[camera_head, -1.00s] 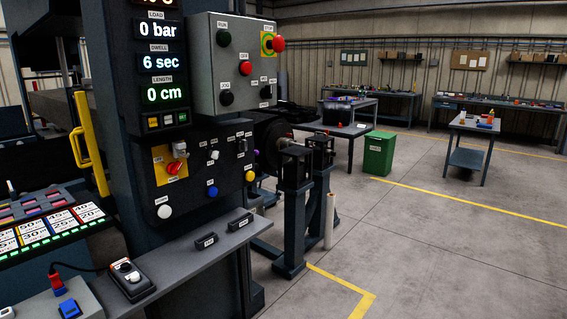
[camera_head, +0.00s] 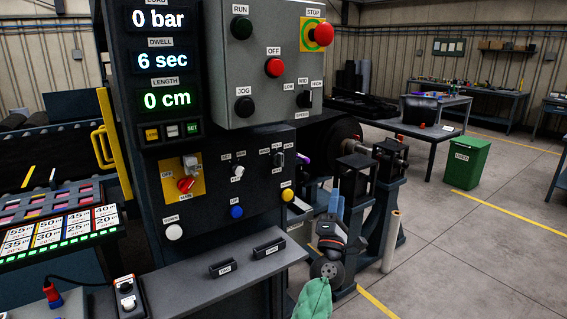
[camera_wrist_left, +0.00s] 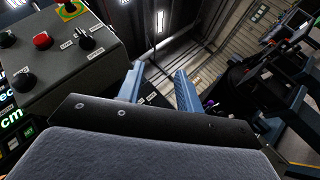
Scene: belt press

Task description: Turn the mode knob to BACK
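The mode knob appears to be the small black knob (camera_head: 278,159) on the dark lower panel, right of the white-tipped switch. The labels around it are too small to read surely, so I cannot tell its setting. My left gripper (camera_head: 336,193) is right of this panel, fingers pointing up, apart from the knob and empty. In the left wrist view its two blue fingers (camera_wrist_left: 158,72) stand apart with nothing between them. The mode knob is not clearly seen in that view. My right gripper is not in view.
Above is a grey box with a black speed knob (camera_head: 304,99), red OFF button (camera_head: 274,67) and red STOP button (camera_head: 323,34). A grey ledge (camera_head: 200,280) juts out below. Dark roller stands (camera_head: 362,190) stand behind the gripper.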

